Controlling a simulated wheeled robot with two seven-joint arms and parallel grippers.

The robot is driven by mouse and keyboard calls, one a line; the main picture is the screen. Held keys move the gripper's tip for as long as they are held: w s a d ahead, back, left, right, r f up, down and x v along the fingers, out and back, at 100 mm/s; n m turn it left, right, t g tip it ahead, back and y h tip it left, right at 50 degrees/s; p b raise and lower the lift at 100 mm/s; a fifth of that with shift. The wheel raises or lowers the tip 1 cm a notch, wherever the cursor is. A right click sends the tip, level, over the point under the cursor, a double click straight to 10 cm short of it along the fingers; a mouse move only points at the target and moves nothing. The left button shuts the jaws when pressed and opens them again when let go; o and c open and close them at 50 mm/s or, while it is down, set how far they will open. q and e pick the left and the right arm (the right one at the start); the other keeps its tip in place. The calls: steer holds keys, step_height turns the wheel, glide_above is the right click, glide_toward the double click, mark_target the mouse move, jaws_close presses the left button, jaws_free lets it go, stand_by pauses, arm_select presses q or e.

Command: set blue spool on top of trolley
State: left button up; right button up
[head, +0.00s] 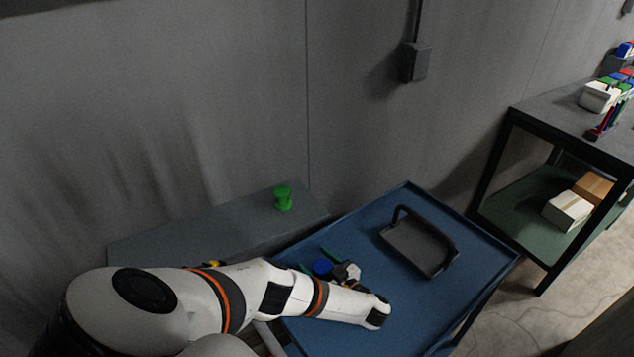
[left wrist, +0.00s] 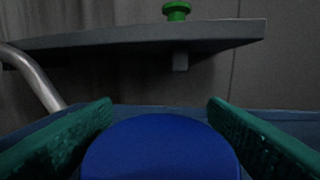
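The blue spool (head: 322,267) is at the left part of the blue trolley top (head: 465,262), mostly hidden behind my left arm in the head view. In the left wrist view the spool (left wrist: 160,148) fills the space between the two green fingers of my left gripper (left wrist: 162,135). The fingers stand on either side of it, with a thin dark gap at the right and the left side close. I cannot tell whether they press on it. In the head view my left gripper (head: 331,262) is at the spool. My right gripper is not in view.
A green spool (head: 283,198) stands on a grey shelf (head: 225,222) by the wall, behind the trolley. A dark tray with a handle (head: 418,246) lies on the trolley's right half. A dark rack (head: 545,125) with boxes stands at the right.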

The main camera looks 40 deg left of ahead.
arm_select(q)
steer(key=d, duration=0.3)
steer(key=d+p, duration=0.1)
steer(key=d, duration=0.3)
steer(key=shift+s+d, duration=0.2)
steer(key=shift+d, duration=0.05)
steer(key=shift+r, duration=0.1)
